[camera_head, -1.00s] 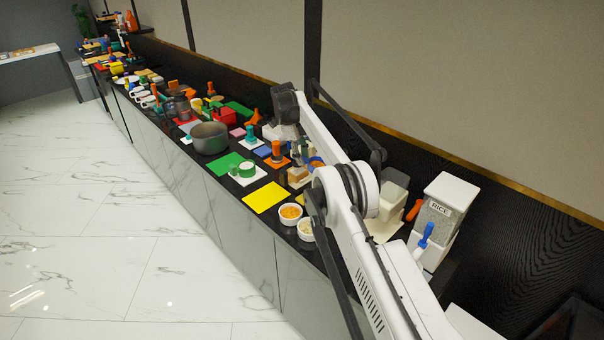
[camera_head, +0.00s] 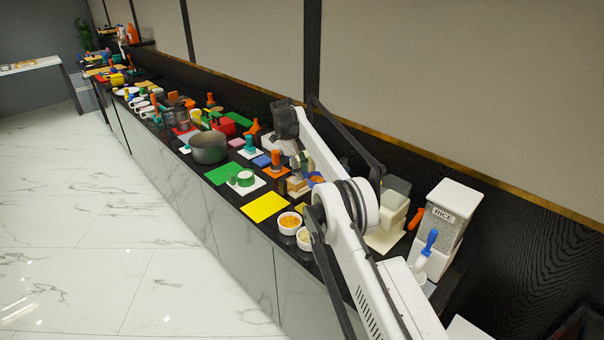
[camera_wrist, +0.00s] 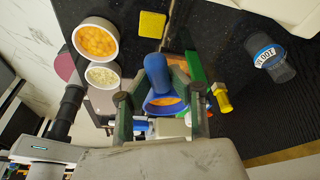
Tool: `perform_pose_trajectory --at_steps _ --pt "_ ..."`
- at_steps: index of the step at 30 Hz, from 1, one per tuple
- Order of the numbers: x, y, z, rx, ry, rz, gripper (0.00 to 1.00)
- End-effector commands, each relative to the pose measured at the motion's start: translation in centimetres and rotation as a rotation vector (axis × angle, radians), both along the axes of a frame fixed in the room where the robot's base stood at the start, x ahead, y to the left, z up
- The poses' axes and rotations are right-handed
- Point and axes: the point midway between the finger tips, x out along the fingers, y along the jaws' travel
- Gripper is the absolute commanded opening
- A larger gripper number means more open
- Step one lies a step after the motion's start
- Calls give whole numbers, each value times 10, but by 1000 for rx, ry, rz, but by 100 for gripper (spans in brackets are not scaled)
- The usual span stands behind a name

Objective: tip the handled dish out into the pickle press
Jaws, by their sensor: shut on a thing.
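My gripper (camera_wrist: 161,112) is shut on a blue handled dish (camera_wrist: 157,72), which stands up between the fingers in the wrist view. Some orange shows in its lower part; how full it is cannot be told. In the head view my arm hides most of the gripper, and a small blue and orange patch (camera_head: 315,179) shows beside the arm. A pale cream block-like appliance with a grey upper box (camera_head: 394,196) stands on a cream board to the right of my arm. It may be the pickle press, but I cannot tell for sure.
Two white bowls, one with orange pieces (camera_head: 289,222) and one with pale grains (camera_head: 304,240), stand near the front edge by a yellow mat (camera_head: 265,206). A rice dispenser (camera_head: 447,222) is at right. A grey pot (camera_head: 208,149) and many blocks crowd the counter leftward.

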Motion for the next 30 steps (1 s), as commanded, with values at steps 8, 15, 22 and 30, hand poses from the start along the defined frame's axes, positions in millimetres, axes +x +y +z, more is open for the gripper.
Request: perform_pose_trajectory --at_steps 8,15,22,30 --pt "0 0 -7 21 -11 0 0" --pt "0 -1 -11 37 -21 0 0" --pt "-1 -1 -14 55 -30 0 0" --pt "-1 -2 -22 92 -51 0 0"
